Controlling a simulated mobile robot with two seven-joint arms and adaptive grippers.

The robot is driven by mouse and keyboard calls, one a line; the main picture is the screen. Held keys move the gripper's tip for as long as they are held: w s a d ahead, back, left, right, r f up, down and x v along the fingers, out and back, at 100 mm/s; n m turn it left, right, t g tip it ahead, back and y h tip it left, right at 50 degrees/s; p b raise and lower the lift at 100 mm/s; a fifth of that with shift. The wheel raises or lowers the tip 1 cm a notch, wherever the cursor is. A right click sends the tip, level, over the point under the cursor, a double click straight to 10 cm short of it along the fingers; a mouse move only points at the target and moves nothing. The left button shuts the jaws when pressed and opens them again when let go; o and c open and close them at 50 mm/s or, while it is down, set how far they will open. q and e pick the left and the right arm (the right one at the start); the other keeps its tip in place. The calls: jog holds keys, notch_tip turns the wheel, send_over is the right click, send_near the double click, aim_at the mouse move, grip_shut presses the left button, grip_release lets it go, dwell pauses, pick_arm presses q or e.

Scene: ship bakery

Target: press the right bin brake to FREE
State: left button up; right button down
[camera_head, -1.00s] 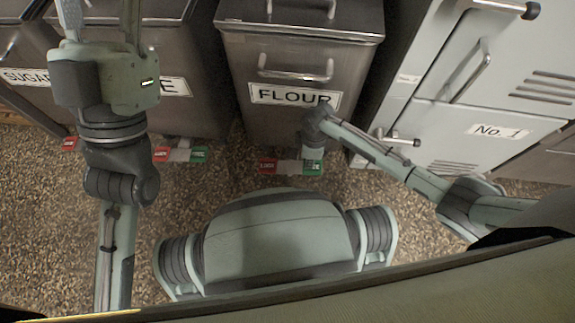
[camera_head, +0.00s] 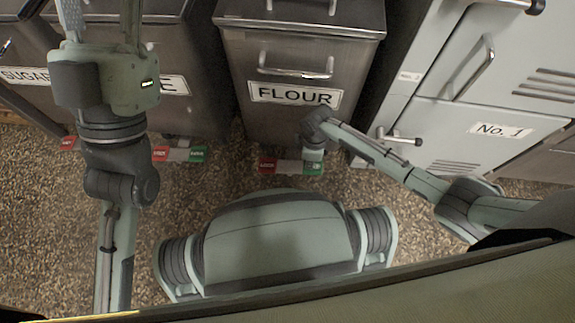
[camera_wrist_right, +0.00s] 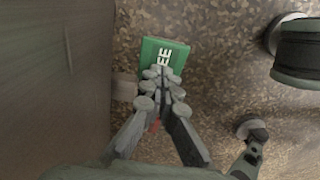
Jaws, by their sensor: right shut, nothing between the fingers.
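The right bin is the steel bin labelled FLOUR (camera_head: 238,75). At its foot is a brake pedal with a red end (camera_head: 267,166) at left and a green end (camera_head: 316,171) at right. My right gripper (camera_head: 313,155) points down over the green end and partly hides it. In the right wrist view the shut, empty fingers (camera_wrist_right: 162,82) overlap the green plate (camera_wrist_right: 150,52), with part of the word FREE showing. I cannot tell whether they touch it. My left gripper (camera_head: 103,30) is at the upper left, its tips outside the picture.
Another bin (camera_head: 190,55) stands to the left, with its own red and green pedal (camera_head: 180,154). A SUGAR bin is at the far left. A pale cabinet marked No. 1 (camera_head: 450,130), with handles, stands at the right. Speckled floor (camera_head: 230,180) lies in front.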

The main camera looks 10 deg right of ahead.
jog(key=shift+f+b, duration=0.7)
jog(key=shift+f, duration=0.4)
dwell(0.3)
notch_tip(320, 180, up, 7)
jog(key=p, duration=0.8)
jog(key=shift+r, duration=0.1)
dwell(0.5)
